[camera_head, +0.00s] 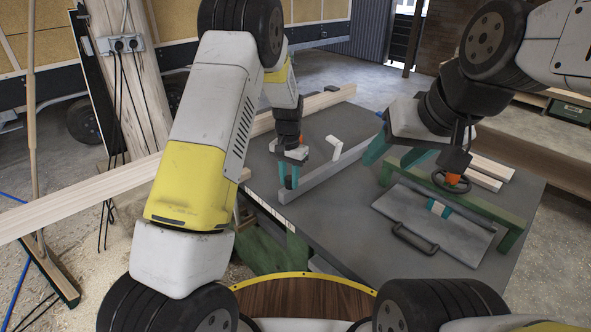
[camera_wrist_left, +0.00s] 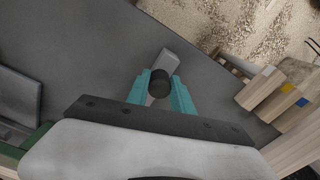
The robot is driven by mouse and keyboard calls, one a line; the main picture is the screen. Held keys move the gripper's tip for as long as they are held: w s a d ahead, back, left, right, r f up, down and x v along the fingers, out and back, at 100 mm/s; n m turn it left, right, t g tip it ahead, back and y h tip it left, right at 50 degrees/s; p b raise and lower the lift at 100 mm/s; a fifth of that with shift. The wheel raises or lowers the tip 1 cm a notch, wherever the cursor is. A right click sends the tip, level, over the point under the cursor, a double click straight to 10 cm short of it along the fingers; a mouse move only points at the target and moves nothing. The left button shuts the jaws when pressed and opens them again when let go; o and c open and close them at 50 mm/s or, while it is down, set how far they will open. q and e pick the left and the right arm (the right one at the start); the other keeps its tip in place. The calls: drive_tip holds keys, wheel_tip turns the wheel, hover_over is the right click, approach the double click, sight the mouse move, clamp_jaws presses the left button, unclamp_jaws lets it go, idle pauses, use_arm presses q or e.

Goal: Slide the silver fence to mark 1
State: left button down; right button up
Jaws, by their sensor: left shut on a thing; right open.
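The silver fence (camera_head: 325,172) is a long grey bar lying across the dark table (camera_head: 345,225), running from the near left edge towards the back right. My left gripper (camera_head: 289,183) is over its near end, with teal fingers pointing down. In the left wrist view the fingers (camera_wrist_left: 160,92) are shut on a dark round knob (camera_wrist_left: 161,80) on the silver fence (camera_wrist_left: 176,62). A pale strip (camera_head: 273,210) runs along the table's near left edge; its marks are too small to read, so I cannot tell mark 1. My right gripper (camera_head: 392,153) is open, high over the right half.
A green frame (camera_head: 490,217) with a handwheel (camera_head: 452,181) stands on the right half, by a grey panel with a black handle (camera_head: 415,238). A white bent piece (camera_head: 335,148) is behind the fence. Long timber (camera_head: 75,203) lies at the left. Bare table lies between fence and panel.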

use_arm(q)
drive_tip(key=c, duration=1.1)
unclamp_jaws()
drive_tip(key=shift+r, duration=3.9)
drive_tip(key=s+a+r+n+t+h, duration=0.15)
drive_tip(key=s+a+r, duration=0.25)
drive_tip(key=s+r, duration=0.55)
drive_tip(key=s+a+r+n+t+h, duration=0.1)
drive_tip(key=s+a+r+n+t, duration=0.15)
drive_tip(key=s+r, duration=0.75)
drive_tip(key=s, duration=0.3)
drive_tip(key=s+a+t, duration=0.1)
drive_tip(key=s, duration=0.3)
drive_tip(key=s+a+r+t, duration=0.1)
drive_tip(key=s, duration=0.2)
drive_tip(key=shift+s+a+r+n, duration=0.1)
drive_tip(key=shift+s+a+n, duration=0.15)
drive_tip(key=shift+n, duration=0.15)
